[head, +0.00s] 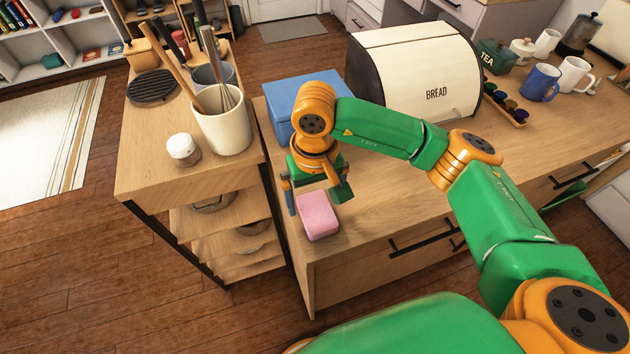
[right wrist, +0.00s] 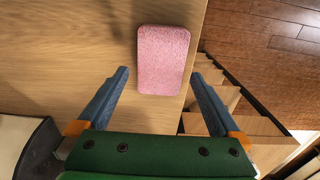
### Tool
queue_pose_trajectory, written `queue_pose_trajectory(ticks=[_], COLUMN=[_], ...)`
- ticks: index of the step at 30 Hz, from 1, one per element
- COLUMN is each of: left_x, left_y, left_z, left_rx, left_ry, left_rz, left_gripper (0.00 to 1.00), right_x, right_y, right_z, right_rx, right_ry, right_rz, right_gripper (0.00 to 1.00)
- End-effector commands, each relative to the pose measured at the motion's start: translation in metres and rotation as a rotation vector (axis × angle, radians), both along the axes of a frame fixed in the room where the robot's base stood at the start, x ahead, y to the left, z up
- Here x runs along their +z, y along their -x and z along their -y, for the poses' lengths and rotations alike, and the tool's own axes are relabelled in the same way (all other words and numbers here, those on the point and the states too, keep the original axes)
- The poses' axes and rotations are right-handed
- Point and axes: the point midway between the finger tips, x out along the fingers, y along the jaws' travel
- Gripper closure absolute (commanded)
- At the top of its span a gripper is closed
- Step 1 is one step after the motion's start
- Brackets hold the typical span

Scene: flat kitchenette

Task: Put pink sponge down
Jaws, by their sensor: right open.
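The pink sponge (head: 318,217) lies flat on the wooden counter (head: 375,205), close to its front left corner. My right gripper (head: 316,200) is at the sponge's far side in the head view, with its jaws open. In the right wrist view the sponge (right wrist: 163,60) lies ahead of the gap between the two blue fingers (right wrist: 162,78), and neither finger visibly touches it. The counter edge runs just right of the sponge there. My left gripper is not in view.
A blue box (head: 290,100) stands behind my right gripper, with a cream bread bin (head: 420,75) to its right. The counter right of the sponge is clear.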

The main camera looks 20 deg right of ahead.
Motion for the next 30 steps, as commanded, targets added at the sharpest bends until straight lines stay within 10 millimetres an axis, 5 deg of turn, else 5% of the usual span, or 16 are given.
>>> queue_pose_trajectory(ticks=[6,12,27,30], left_x=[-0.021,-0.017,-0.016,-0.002], left_y=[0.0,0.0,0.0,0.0], left_z=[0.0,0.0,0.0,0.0], left_rx=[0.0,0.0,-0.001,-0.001], left_ry=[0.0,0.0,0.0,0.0], left_rz=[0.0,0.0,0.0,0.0], left_gripper=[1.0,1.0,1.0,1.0], right_x=[0.056,0.098,0.104,0.118], right_y=[-0.001,0.0,0.0,0.0], right_z=[0.0,0.0,0.0,0.0], right_rx=[0.002,0.0,0.001,0.001], right_ry=[0.0,0.002,0.0,0.0], right_rz=[0.009,0.004,0.001,0.001], right_gripper=[0.0,0.0,0.0,0.0])
